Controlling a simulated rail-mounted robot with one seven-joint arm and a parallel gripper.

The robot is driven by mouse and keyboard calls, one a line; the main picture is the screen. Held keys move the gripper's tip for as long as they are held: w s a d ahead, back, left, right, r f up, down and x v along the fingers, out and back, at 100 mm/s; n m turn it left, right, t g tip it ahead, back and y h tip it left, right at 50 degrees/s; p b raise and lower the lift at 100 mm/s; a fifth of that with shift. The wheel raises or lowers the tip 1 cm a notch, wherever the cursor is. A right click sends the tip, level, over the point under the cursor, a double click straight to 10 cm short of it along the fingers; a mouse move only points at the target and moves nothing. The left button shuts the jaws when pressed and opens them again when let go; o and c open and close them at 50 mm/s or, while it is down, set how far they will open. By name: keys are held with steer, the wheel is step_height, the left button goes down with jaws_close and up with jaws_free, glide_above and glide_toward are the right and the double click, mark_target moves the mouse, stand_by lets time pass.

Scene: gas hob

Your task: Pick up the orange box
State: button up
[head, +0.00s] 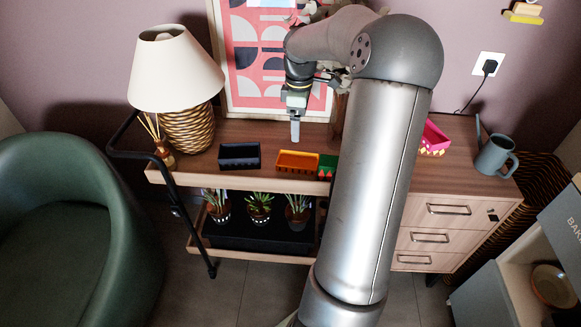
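The orange box (298,162) is a small open-topped tray on the wooden top of the sideboard, near its front edge. A green box (327,166) sits directly at its right end, partly hidden by my arm. My gripper (295,138) points down above and slightly behind the orange box, apparently apart from it. The fingers line up in this view, so I cannot see a gap between them. No held object shows.
A dark navy box (239,155) lies left of the orange box. A lamp (178,75), a reed diffuser (163,150) and a framed picture (270,70) stand around. A pink box (434,138) and a watering can (495,155) are at right. Plants (259,208) sit below.

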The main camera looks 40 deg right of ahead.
steer(key=b, duration=0.1)
glide_above(298, 164)
step_height(298, 164, down, 8)
steer(key=shift+w+f, duration=0.1)
steer(key=shift+w, duration=0.05)
step_height(298, 164, down, 5)
steer(key=shift+f+b, duration=0.1)
steer(key=shift+b, duration=0.75)
steer(key=c, duration=1.1)
